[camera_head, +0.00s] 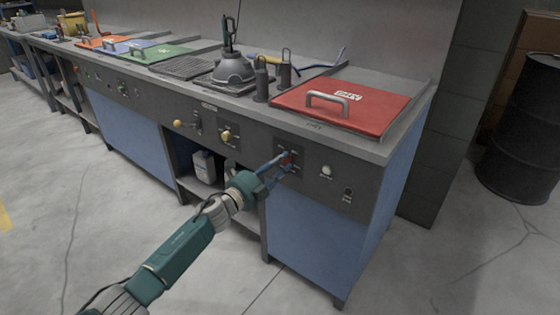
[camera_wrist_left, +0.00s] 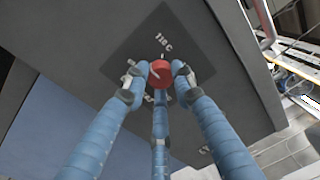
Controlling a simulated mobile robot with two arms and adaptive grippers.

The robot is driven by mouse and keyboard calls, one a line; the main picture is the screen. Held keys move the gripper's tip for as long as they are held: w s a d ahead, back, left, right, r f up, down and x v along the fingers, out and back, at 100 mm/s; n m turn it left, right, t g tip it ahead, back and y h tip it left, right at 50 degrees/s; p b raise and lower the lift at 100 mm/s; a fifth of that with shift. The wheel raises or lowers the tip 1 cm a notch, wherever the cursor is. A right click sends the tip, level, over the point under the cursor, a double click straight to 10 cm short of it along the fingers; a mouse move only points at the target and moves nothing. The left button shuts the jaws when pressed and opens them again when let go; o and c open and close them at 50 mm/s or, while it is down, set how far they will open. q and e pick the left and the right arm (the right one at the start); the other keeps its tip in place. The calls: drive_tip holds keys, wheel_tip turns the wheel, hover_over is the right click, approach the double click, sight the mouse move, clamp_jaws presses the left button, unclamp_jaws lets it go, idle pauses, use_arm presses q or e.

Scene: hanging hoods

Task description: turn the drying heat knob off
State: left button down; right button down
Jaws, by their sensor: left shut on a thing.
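A red knob (camera_head: 287,159) sits on the front panel of the bench, below the red lid. In the left wrist view the red knob (camera_wrist_left: 161,73) shows a pale pointer line and sits on a dark square plate (camera_wrist_left: 185,55) with a "110 C" marking. My left gripper (camera_head: 281,164) reaches the panel from the front. In the wrist view its blue fingers (camera_wrist_left: 160,82) are closed around the knob, with fingertips at its left and right sides and a third finger below. The fingers partly hide the plate's markings. My right gripper is not in view.
On the same panel are a white knob (camera_head: 326,171), a black switch (camera_head: 348,193) and yellow knobs (camera_head: 226,135) to the left. A red lid (camera_head: 345,105) with a handle lies on top. A black barrel (camera_head: 525,125) stands right. The floor in front is clear.

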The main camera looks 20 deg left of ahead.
use_arm(q)
drive_tip(key=n+p, duration=0.1)
drive_tip(key=n, duration=0.4)
drive_tip(key=shift+d+f+p, duration=0.1)
drive_tip(key=shift+p, duration=0.3)
drive_tip(key=shift+s+n, duration=0.1)
drive_tip(key=shift+n, duration=0.6)
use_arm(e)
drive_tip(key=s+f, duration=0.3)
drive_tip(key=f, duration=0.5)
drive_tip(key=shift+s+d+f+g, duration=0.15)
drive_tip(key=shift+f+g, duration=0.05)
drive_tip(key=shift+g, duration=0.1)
use_arm(q)
drive_tip(key=c, duration=1.4)
unclamp_jaws()
drive_tip(key=shift+c, duration=0.2)
